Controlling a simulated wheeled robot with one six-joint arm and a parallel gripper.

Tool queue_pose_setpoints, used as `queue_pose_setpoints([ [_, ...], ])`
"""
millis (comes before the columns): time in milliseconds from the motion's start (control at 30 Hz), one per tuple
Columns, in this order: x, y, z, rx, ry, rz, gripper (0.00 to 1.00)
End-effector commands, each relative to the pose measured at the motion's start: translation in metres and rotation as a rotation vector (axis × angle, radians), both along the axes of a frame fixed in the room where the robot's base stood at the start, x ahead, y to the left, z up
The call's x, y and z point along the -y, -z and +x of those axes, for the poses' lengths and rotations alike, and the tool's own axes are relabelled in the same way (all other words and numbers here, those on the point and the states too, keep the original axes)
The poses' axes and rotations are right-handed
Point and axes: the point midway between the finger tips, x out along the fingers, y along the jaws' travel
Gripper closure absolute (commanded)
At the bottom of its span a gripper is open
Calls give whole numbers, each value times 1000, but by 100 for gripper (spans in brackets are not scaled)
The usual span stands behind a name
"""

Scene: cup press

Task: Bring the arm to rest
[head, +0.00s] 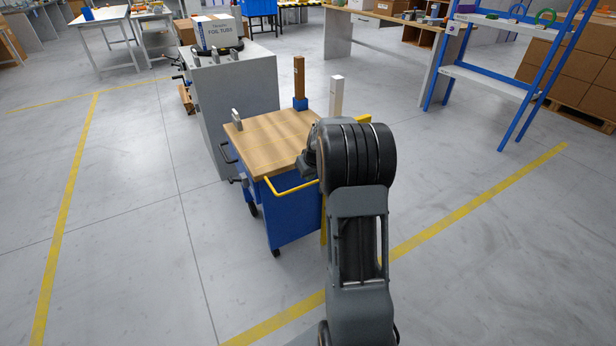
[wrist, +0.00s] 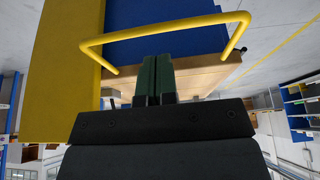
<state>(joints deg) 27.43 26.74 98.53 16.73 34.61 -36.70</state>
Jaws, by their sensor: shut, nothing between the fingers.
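My gripper (wrist: 157,78) shows in the wrist view with its two dark green fingers side by side, shut and empty. The fingers point at the yellow handle bar (wrist: 165,30) and wooden top edge of the blue cart; I cannot tell how much gap is left. In the head view my arm (head: 358,160) rises in front of the cart's right side. Its bulky dark joint hides most of the gripper and the cart's right edge.
A blue shelf rack (head: 490,70) stands back right. Floor to the right is clear.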

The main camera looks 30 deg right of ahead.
Motion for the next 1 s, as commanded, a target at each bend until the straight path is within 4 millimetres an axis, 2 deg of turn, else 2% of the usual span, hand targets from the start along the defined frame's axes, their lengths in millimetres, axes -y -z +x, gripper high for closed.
queue_pose_setpoints([
  [33, 1, -14, -6, 3, 2, -2, 100],
  [100, -1, -26, -13, 3, 1, -2, 100],
  [333, -2, -60, -31, 2, 0, -1, 100],
  [500, -2, -74, -40, 0, 0, 0, 100],
  [767, -3, -82, -44, 0, 0, 0, 100],
  [867, -13, -98, -46, -1, -6, 1, 100],
  [967, -40, -135, -56, -9, -17, 5, 100],
  [1000, -55, -155, -63, -13, -24, 8, 100],
])
